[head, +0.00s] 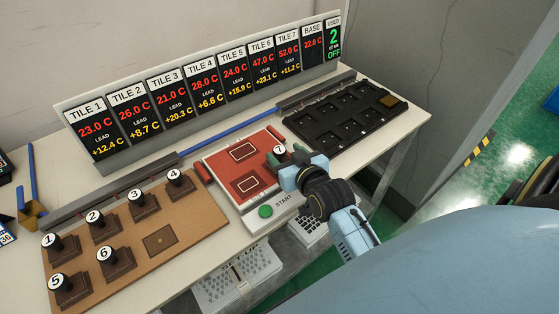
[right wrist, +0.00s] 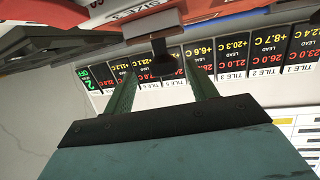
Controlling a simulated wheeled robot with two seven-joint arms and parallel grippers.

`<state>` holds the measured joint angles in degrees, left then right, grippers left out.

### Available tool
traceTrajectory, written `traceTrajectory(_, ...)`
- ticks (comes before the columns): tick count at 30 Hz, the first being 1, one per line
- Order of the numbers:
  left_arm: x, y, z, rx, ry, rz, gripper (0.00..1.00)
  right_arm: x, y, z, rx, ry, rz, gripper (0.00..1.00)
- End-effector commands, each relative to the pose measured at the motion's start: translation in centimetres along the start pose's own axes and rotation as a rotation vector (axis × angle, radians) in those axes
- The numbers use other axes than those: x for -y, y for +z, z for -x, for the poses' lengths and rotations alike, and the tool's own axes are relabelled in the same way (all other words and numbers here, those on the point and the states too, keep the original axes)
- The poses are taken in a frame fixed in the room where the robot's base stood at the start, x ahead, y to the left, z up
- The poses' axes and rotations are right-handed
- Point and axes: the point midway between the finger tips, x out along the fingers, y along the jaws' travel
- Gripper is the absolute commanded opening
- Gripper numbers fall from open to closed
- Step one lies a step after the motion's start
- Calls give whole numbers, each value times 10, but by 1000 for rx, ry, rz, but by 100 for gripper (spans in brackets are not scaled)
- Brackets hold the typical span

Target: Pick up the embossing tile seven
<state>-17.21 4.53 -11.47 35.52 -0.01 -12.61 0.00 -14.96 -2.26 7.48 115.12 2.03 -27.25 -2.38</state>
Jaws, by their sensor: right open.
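Embossing tile seven (head: 279,150) shows its round white top marked 7 at the right side of the red press plate (head: 217,160). My right gripper (head: 285,167) is open just in front of it, and my gripper hides the tile's lower part. In the right wrist view a dark block (right wrist: 163,65), which looks like the tile, appears between the two spread green fingertips (right wrist: 158,72). I see no grip on it, and I cannot tell whether the fingers touch it. My left gripper is not in view.
A brown board (head: 195,222) at left holds several numbered tiles and one bare place (head: 160,240). A black tray (head: 348,141) with slots lies at right. A green START button (head: 265,211) is near the front. The temperature display (head: 205,92) stands behind.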

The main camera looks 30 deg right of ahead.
Motion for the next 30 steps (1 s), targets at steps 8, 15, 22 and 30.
traceTrajectory(8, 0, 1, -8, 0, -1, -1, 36, 6, -2, -39, -2, 0, -2, 57)
traceTrajectory(15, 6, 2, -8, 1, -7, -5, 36, 5, -2, -47, -1, 0, -1, 57)
traceTrajectory(22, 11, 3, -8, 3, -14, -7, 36, 5, -2, -47, -1, 0, -1, 42)
traceTrajectory(30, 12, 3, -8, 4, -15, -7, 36, 5, -2, -47, -1, 0, -1, 6)
